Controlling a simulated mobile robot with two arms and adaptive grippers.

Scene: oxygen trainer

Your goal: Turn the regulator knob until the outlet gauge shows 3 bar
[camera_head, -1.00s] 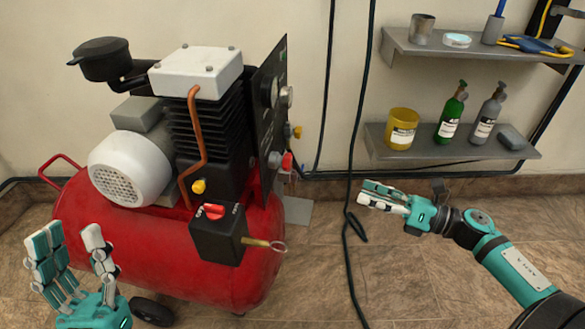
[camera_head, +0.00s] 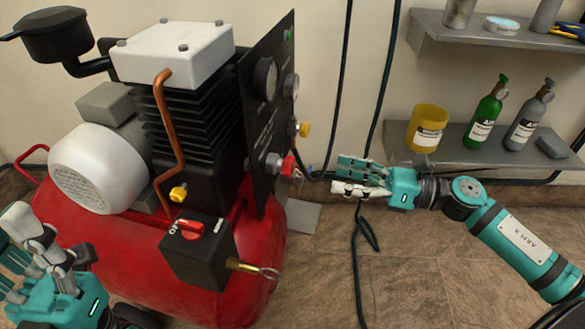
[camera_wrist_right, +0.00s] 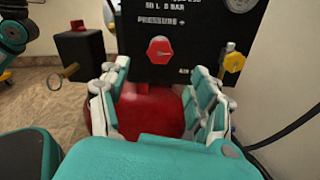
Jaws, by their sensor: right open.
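The regulator knob is red and six-sided, on the black panel (camera_head: 266,120). It shows side-on in the head view (camera_head: 288,168) and face-on in the right wrist view (camera_wrist_right: 160,50), under the word PRESSURE. A gauge (camera_head: 291,87), possibly the outlet gauge, sits higher on the panel; its dial is turned away and unreadable. Its lower edge shows in the right wrist view (camera_wrist_right: 240,4). My right gripper (camera_head: 337,177) is open and empty, right of the red knob and apart from it, fingers pointing at the panel. My left gripper (camera_head: 45,262) is at lower left, away from the panel, its fingers partly cut off.
A black switch box (camera_head: 200,255) with a brass ring pull (camera_head: 262,270) juts out below left. A hanging black cable (camera_head: 357,250) passes near my right gripper. Shelves with bottles (camera_head: 485,115) stand behind right.

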